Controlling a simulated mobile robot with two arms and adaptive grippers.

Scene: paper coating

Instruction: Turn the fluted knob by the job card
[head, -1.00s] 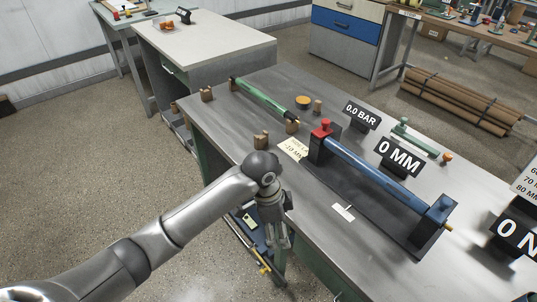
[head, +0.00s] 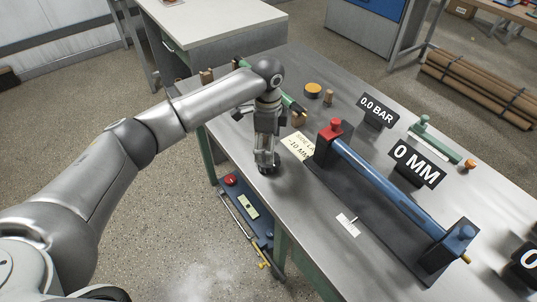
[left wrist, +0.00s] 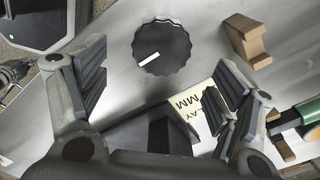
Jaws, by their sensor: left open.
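The fluted knob (left wrist: 161,46) is black and round with a scalloped rim and a white pointer line. It lies between and beyond my open left fingers in the left wrist view. In the head view my left gripper (head: 266,160) points down over the table's near edge, and the dark knob (head: 268,169) shows partly under its fingertips. The cream job card (head: 301,148) lies just right of the gripper; it also shows in the left wrist view (left wrist: 207,113), partly hidden by a finger. Whether the fingers touch the knob I cannot tell. My right gripper is not in view.
The blue roller in its black frame (head: 390,185) stands right of the card. Signs reading 0 MM (head: 417,165) and 0.0 BAR (head: 376,110) stand behind. A wooden block (left wrist: 247,40) sits near the knob. A low shelf (head: 246,207) hangs below the table edge.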

